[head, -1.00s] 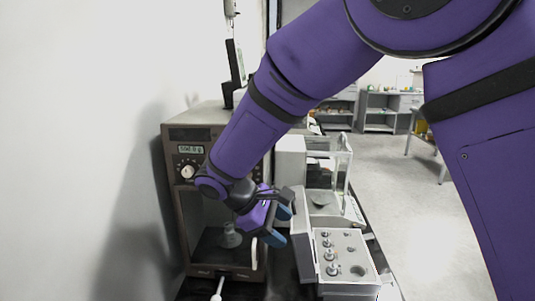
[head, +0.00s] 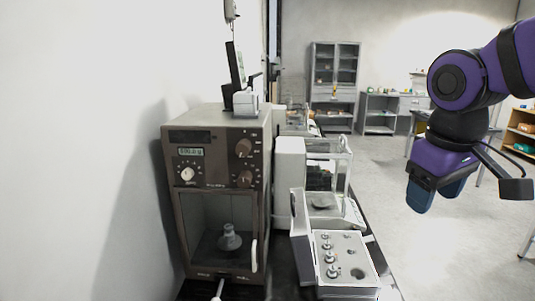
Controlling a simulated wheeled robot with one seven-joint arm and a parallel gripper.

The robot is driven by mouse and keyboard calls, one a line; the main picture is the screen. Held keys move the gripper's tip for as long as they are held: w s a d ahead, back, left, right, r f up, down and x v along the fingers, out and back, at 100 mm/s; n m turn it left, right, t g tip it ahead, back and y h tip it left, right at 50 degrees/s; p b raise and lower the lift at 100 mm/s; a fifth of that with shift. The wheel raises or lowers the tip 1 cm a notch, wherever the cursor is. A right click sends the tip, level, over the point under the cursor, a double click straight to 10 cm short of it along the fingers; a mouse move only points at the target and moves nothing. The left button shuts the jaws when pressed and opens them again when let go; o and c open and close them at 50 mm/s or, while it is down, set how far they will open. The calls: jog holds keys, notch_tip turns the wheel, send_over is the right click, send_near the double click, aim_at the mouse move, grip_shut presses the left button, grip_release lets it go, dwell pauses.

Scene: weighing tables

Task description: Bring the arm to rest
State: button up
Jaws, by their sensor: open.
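My gripper (head: 420,196) is at the right side of the head view, at the end of my purple arm. Its blue-grey fingertips point down over the open floor, clear of the tables. It is open, and nothing shows between the fingers. The arm comes in from the upper right edge and bends down at the wrist.
A brown balance (head: 213,195) with a display and knobs stands at left, a metal weight (head: 229,238) inside its chamber. A white balance (head: 290,165) with a glass case and an open weight box (head: 345,251) stand beside it. Floor at right is clear.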

jog(key=s+d+m+t+y, duration=0.1)
jog(key=s+d+m+t, duration=0.2)
jog(key=s, duration=0.5)
jog(key=shift+s+d+r+m, duration=0.2)
jog(key=shift+d+r+m, duration=0.3)
jog(key=shift+d, duration=0.1)
dwell(1.3)
